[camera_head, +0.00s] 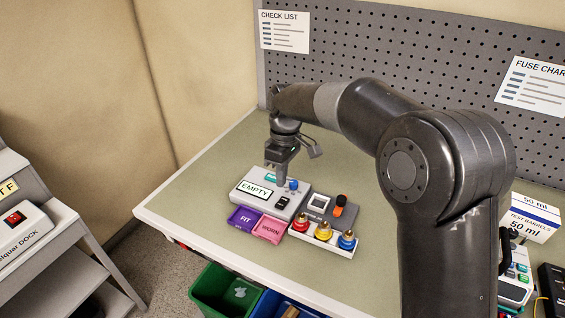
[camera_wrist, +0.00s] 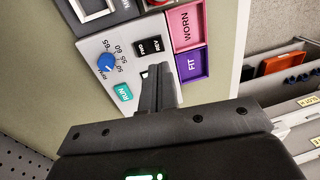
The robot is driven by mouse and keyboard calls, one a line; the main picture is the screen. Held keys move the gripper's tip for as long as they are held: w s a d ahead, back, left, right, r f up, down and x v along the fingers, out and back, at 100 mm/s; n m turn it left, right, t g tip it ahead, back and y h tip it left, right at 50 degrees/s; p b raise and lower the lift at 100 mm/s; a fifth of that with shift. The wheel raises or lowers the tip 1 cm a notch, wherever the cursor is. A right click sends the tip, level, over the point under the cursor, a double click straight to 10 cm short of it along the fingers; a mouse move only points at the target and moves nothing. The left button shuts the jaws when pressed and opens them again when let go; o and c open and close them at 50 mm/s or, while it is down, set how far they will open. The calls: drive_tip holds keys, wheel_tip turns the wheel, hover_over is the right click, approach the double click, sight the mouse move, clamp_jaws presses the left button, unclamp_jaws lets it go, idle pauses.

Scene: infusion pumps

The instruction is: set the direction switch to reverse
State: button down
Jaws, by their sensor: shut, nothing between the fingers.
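The pump unit (camera_head: 258,205) is a light grey box with an EMPTY label, on the bench. The direction switch (camera_wrist: 148,47) is a small black rocker on its top panel with white lettering that seems to read FWD and REV; a black switch also shows in the head view (camera_head: 282,203). I cannot tell which side is pressed. My gripper (camera_head: 281,183) points down over the panel with its fingers closed and empty. In the wrist view the fingertips (camera_wrist: 160,72) are beside the switch; whether they touch the panel is unclear. The fingers hide part of the panel.
A blue RPM dial (camera_wrist: 107,63) and a green RUN button (camera_wrist: 123,93) are close by on the panel. A purple FIT tray (camera_head: 244,219) and a pink WORN tray (camera_head: 270,230) lie in front. Red, yellow and blue capped parts (camera_head: 323,233) stand at right.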

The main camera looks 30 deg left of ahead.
sight(280, 204)
drive_tip(key=f, duration=0.4)
drive_tip(key=s+f, duration=0.1)
drive_tip(key=f, duration=0.1)
drive_tip(key=shift+f, duration=0.4)
drive_tip(key=shift+f+t, duration=0.15)
drive_tip(key=shift+t, duration=0.15)
drive_tip(key=shift+w, duration=0.1)
drive_tip(key=shift+w+r, duration=0.25)
drive_tip(key=shift+w, duration=0.4)
drive_tip(key=shift+r, duration=0.1)
wheel_tip(280, 204, up, 14)
drive_tip(key=s, duration=0.2)
drive_tip(key=shift+f, duration=0.2)
